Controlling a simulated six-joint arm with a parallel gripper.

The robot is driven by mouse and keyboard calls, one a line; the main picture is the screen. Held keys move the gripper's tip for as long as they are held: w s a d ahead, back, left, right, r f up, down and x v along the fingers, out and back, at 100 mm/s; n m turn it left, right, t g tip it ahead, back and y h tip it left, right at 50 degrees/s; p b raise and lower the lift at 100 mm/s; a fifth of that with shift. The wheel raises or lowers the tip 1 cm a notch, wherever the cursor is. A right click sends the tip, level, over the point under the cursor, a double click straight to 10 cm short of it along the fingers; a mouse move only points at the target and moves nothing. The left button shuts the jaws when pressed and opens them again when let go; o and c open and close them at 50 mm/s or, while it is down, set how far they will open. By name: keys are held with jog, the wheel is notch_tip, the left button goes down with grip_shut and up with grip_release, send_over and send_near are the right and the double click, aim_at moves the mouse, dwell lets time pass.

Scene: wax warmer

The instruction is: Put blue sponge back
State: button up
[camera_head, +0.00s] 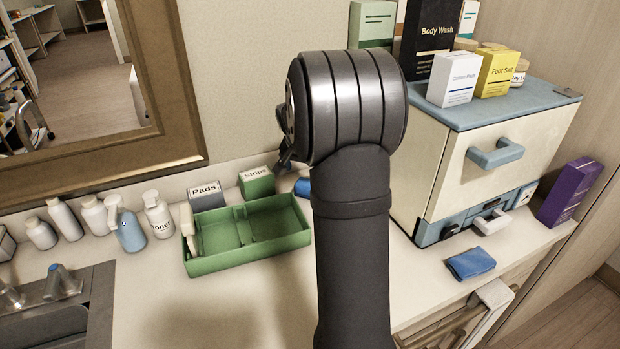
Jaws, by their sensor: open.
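A small blue block (302,187), which may be the blue sponge, lies on the counter behind the right end of the green tray (250,255). My arm hides its right side. A flat blue piece (471,263), like a folded cloth or thin sponge, lies near the counter's front edge, before the wax warmer cabinet (430,165). I cannot tell for sure which is the sponge. My gripper (284,155) is mostly hidden behind my arm; only a dark part shows above the small blue block. It is open, and I see nothing held in it.
The green tray has compartments and a pale upright item at its left end. "Pads" (206,196) and "Strips" (257,182) boxes stand behind it. Several bottles (95,215) and a sink (65,295) are at left. Boxes (497,72) crowd the cabinet top. A purple box (570,192) stands right.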

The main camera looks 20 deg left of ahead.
jog(key=v, duration=0.3)
jog(key=shift+f, duration=0.2)
jog(key=x, duration=1.2)
jog(key=shift+w, duration=0.1)
jog(key=shift+r, duration=1.8)
jog(key=shift+f, duration=0.1)
